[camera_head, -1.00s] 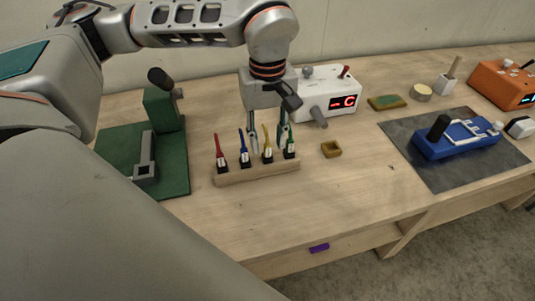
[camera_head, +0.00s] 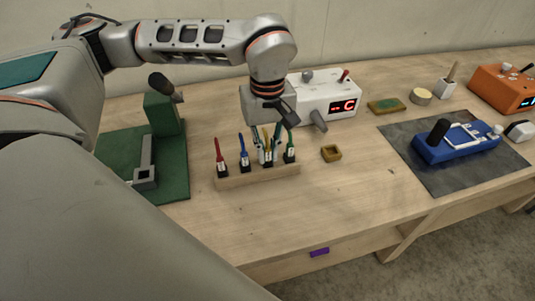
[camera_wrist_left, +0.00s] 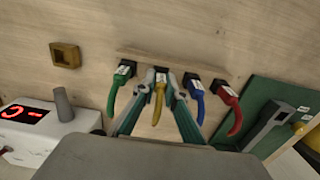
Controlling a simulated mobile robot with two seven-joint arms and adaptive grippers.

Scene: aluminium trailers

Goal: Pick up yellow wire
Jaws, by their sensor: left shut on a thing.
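The yellow wire (camera_wrist_left: 158,104) stands in a wooden rack (camera_head: 258,174) between the green wire (camera_head: 290,148) and the blue wire (camera_head: 243,150). The red wire (camera_head: 219,152) is at the rack's left end in the head view. My left gripper (camera_head: 268,158) is lowered over the rack with its fingers on either side of the yellow wire. It is shut on the yellow wire, whose base is still at the rack. In the left wrist view, the fingertips (camera_wrist_left: 161,80) flank the yellow wire's labelled black plug. My right gripper is not in view.
A green press-like tool (camera_head: 162,115) on a green mat stands left of the rack. A white box with a red display (camera_head: 325,97) is behind it. A small wooden block (camera_head: 331,153) lies to the right. A blue device (camera_head: 457,143) sits on a grey mat. The front tabletop is clear.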

